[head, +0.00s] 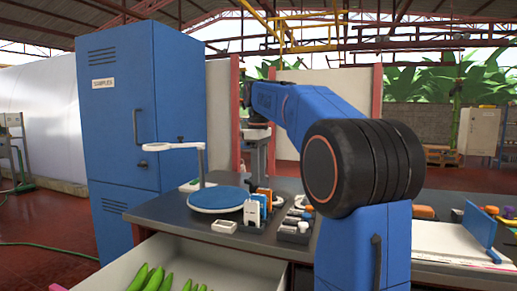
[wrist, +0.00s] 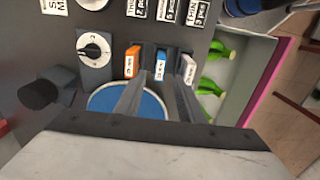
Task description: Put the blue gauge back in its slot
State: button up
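The blue gauge (wrist: 161,66) stands in a row in the wrist view, between the orange gauge (wrist: 132,62) and the white gauge (wrist: 188,70). It has a white label on its face. My gripper (wrist: 158,82) reaches toward this row; its two dark fingers are spread apart, on either side of the blue gauge's line. The gap looks wider than the gauge, and I see no clear contact. In the head view, my gripper (head: 259,168) points down above the gauges. How deep the blue gauge sits in a slot is hidden.
A dial (wrist: 95,48) sits left of the gauges. An open drawer (head: 165,246) holds green bananas. A blue cabinet (head: 120,110) stands behind left.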

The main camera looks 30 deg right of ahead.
notch_tip(320, 180, up, 9)
dwell(0.4)
jog(key=shift+s, duration=0.1)
